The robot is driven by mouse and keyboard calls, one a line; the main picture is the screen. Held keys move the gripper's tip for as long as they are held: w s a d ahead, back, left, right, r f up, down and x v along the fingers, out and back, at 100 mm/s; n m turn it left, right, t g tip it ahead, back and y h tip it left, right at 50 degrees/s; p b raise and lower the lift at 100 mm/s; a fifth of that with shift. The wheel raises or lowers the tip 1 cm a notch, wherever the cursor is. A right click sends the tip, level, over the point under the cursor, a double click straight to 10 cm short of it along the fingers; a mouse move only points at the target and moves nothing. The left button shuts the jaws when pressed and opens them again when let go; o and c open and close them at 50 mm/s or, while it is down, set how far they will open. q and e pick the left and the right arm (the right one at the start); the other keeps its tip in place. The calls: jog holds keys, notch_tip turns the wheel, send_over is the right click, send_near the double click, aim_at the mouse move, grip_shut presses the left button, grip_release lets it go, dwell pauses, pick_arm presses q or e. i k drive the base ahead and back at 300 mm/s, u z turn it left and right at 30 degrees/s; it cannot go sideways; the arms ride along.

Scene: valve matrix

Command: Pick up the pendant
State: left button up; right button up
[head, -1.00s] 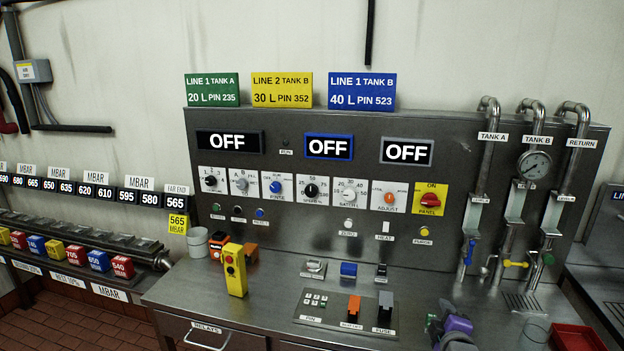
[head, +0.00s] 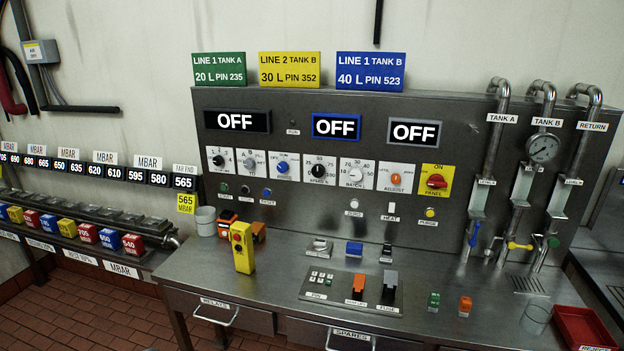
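The pendant (head: 241,248) is a yellow upright box with a red button near its top and a further control below it. It stands on the left part of the steel bench top (head: 290,262), in front of a dark and orange item (head: 258,232). Nothing holds it. Neither of my grippers shows in the head view.
A grey cup (head: 205,221) stands behind the pendant to the left. The control panel (head: 300,200) rises behind. To the right are a keypad plate (head: 322,293), small green (head: 434,301) and orange blocks (head: 465,305), a glass (head: 536,318) and a red tray (head: 590,325).

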aim_at(244, 260)
jog(key=k, duration=0.65)
jog(key=u, duration=0.5)
jog(key=i, duration=1.25)
jog(key=u, duration=0.65)
